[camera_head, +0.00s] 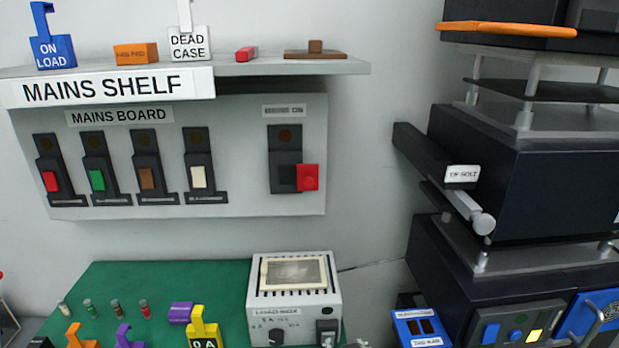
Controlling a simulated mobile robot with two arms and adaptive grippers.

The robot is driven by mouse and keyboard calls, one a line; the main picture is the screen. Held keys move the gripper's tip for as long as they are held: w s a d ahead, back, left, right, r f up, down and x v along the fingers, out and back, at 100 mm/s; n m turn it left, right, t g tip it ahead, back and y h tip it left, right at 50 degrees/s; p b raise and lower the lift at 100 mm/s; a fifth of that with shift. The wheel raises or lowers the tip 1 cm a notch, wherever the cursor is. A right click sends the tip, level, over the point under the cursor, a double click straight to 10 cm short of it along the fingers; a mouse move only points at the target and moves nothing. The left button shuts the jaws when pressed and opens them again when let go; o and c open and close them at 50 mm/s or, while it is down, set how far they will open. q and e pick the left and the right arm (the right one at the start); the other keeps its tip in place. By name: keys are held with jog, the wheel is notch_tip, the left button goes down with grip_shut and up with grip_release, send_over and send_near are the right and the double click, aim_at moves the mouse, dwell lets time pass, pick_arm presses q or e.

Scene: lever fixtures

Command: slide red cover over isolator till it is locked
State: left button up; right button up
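The isolator (284,146) is a dark upright unit at the right end of the grey mains board, under a small label too blurred to read surely. A red cover (308,178) with a small round knob sits at its lower right. It sticks out past the isolator's right edge. A black recessed area (286,178) is exposed just left of the red cover. I cannot tell whether any catch is engaged. Neither of my grippers shows in the head view, and nothing is seen touching the cover.
Several breakers (98,168) with coloured switches line the board's left. The mains shelf (345,66) above carries tags and small blocks. Below, a green mat (215,275) holds fuses, tags and a white meter box (290,300). Black cabinets (545,190) stand right. Wall space right of the board is clear.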

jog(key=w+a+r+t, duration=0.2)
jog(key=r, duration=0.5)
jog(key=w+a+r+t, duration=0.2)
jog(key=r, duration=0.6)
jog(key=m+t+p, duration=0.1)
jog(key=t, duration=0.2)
send_near(308, 183)
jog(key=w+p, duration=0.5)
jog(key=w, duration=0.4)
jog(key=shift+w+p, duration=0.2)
jog(key=shift+p, duration=0.15)
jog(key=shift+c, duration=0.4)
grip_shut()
